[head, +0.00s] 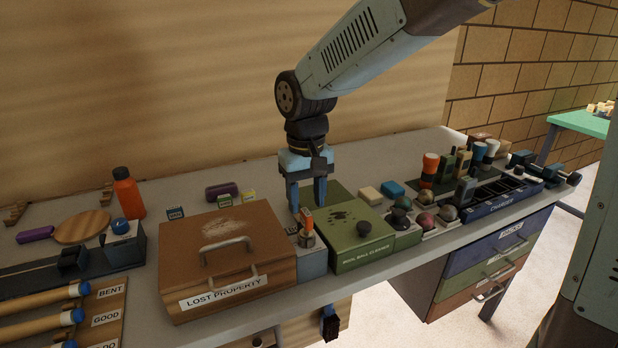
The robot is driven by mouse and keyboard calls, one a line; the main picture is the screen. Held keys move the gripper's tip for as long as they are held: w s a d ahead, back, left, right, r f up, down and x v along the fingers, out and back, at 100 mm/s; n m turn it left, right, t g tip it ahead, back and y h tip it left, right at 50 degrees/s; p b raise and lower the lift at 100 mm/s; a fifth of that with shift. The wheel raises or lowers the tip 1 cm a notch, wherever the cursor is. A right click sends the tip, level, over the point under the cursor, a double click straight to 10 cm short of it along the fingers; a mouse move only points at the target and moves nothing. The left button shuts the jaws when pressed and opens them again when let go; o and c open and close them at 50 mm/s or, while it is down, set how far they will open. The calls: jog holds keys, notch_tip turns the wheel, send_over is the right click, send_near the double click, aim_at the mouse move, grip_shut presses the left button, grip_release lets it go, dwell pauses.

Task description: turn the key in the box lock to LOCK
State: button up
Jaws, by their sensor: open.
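A brown LOST PROPERTY box (182,275) with a grey handle stands on the bench, lid closed. Just right of it is a small grey block (313,266). On the block stands a small upright orange-topped piece (306,217), which may be the key, though it is too small to be sure. No LOCK marking can be read. My gripper (307,207) points down over the block, open, with its two fingers apart on either side of the orange top. I cannot tell whether they touch it.
A green BOWL BALL CLEANER box (352,255) sits close on the right of the block. Several balls and a blue CHARGED tray (490,207) lie farther right. An orange bottle (128,195) stands at the back left. The bench's back middle is mostly clear.

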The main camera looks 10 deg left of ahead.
aim_at(306, 211)
jog(key=shift+f, duration=2.9)
grip_shut()
